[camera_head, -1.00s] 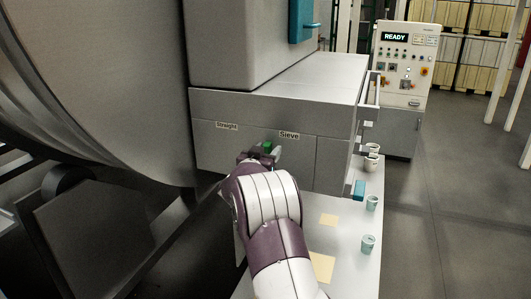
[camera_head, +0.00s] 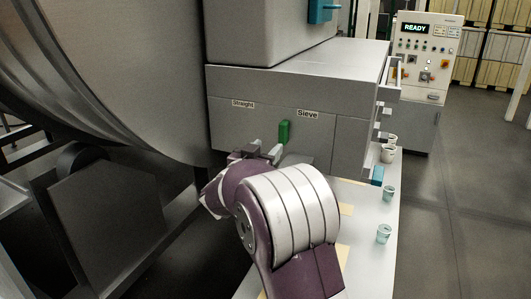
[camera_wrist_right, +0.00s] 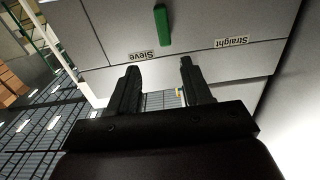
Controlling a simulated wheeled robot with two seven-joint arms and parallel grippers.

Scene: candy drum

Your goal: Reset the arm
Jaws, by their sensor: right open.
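My right arm comes up from the bottom of the head view. Its right gripper (camera_head: 262,152) is in front of the grey cabinet (camera_head: 340,150), below and left of a green handle (camera_head: 284,131). In the right wrist view the two black fingers (camera_wrist_right: 158,88) stand wide apart with nothing between them. That view is turned over, and the green handle (camera_wrist_right: 162,27) shows between the labels, beyond the fingertips and apart from them. The label Sieve (camera_head: 308,114) is right of the handle and Straight (camera_head: 243,104) is left of it. My left gripper is not in view.
A large grey drum (camera_head: 120,70) fills the left side. A control panel (camera_head: 426,60) reading READY stands behind. Floor at right is clear.

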